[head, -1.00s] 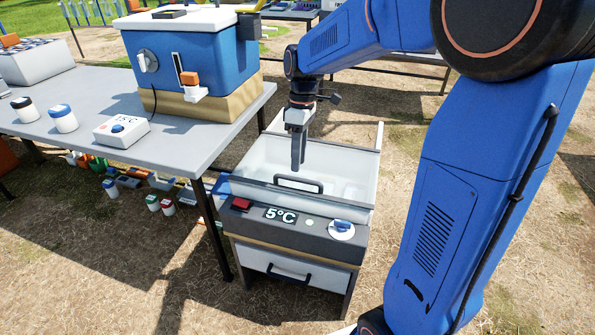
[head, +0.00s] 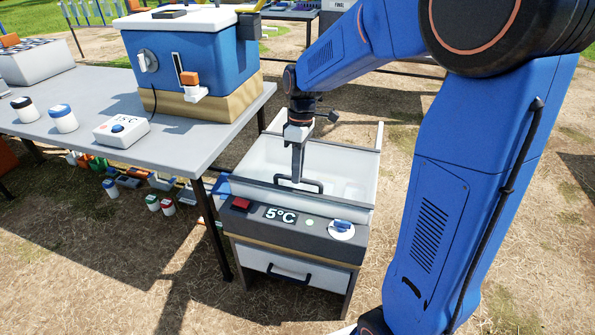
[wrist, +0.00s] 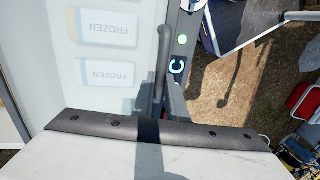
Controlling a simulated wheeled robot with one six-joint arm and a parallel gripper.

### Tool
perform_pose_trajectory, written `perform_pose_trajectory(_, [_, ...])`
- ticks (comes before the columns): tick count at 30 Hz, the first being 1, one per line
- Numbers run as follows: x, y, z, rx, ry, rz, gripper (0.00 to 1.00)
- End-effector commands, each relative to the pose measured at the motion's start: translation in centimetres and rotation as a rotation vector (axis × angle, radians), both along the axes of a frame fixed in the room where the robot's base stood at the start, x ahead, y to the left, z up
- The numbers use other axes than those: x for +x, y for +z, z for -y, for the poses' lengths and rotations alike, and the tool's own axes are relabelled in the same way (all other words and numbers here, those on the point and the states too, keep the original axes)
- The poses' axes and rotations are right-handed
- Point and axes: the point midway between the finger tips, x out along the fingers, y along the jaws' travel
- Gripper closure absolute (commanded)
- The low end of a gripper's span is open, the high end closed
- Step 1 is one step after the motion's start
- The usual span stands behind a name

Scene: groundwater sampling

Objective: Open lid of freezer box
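The freezer box (head: 290,245) stands in the middle of the head view, with a 5°C display on its dark front panel. Its pale, see-through lid (head: 345,187) lies shut on top. A black bar handle (head: 313,187) sits near the lid's front edge, and the handle also shows in the wrist view (wrist: 163,60). My gripper (head: 297,180) points down at the handle, its fingertips overlapping it in the head view. I cannot tell whether they touch it. The fingers show side-on as one dark piece, so their opening is hidden.
A grey table (head: 85,90) with jars, a 15°C unit (head: 122,131) and a blue cooler (head: 200,55) stands close on the left. In the wrist view, packs marked FROZEN (wrist: 108,73) lie under the lid. Bare ground lies in front.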

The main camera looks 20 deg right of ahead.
Motion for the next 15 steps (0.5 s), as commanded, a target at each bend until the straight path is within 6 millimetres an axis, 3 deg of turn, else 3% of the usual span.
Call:
perform_pose_trajectory(8, [1.6,-0.1,1.2,-0.001,-0.002,-0.002,1.0])
perform_pose_trajectory(15, [6.5,-0.1,4.8,-0.001,-0.004,-0.001,1.0])
